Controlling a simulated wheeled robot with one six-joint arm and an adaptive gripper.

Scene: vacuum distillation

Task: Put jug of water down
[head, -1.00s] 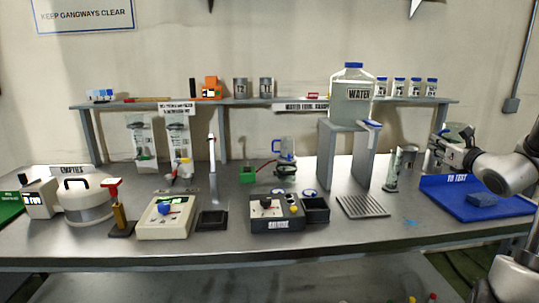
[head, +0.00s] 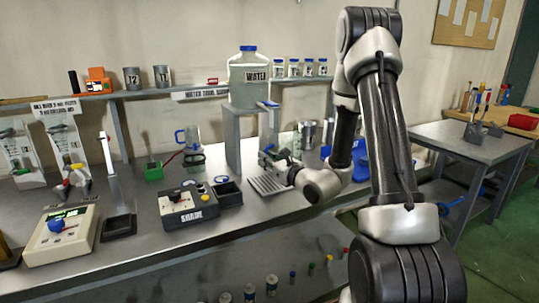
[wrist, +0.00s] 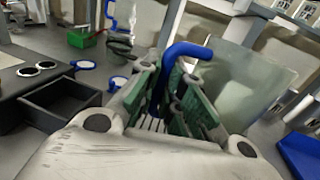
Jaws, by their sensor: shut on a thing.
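My gripper (head: 270,158) is low over the bench near the slatted metal drain grid (head: 268,184). In the wrist view its green-padded fingers (wrist: 176,90) are shut on the blue handle of the clear jug (wrist: 238,82). The jug body lies to the right of the fingers and looks tilted in that view. Grid slats show below the fingers. In the head view the jug is largely hidden by my wrist and the things around it. I cannot tell whether it touches the bench.
The large WATER container (head: 249,78) stands on a grey stand left of my arm. Another blue-handled jug (head: 188,138) stands farther left. A black open box (head: 229,194) is close left of the grid. A blue tray (head: 361,160) is partly behind my arm.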

